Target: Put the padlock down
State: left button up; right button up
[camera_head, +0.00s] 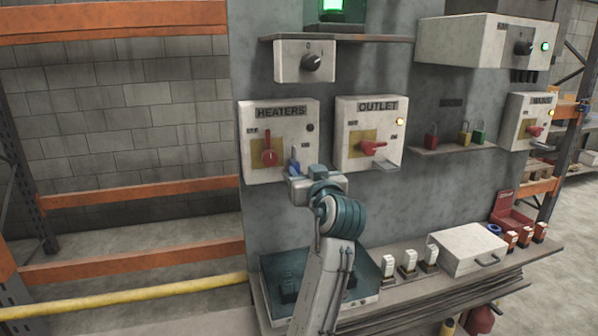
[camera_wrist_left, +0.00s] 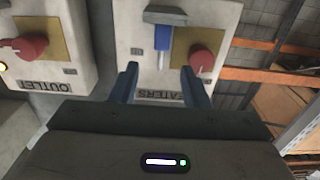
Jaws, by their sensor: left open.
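The blue padlock (camera_wrist_left: 163,37) is in the left wrist view, which shows the scene upside down. It stands upright on a small grey ledge (camera_wrist_left: 164,15) at the front of the HEATERS box (camera_head: 280,130), beside its red knob (camera_wrist_left: 203,62). Its thin shackle points up. My left gripper (camera_wrist_left: 162,72) is open, its two dark blue fingers apart and empty. The padlock is just beyond the fingertips, in line with the gap between them. In the head view my left gripper (camera_head: 300,172) is at the box's lower right. My right gripper is not in view.
The OUTLET box (camera_head: 368,115) with a red handle is close on the right. A wall shelf (camera_head: 450,150) holds a red, a yellow and a green padlock. Below, a bench carries white devices and a white case (camera_head: 467,245). Orange racking (camera_head: 140,193) is at left.

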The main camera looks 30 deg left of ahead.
pick_arm(q)
jog(key=shift+b+v, duration=0.45)
jog(key=shift+v, duration=1.75)
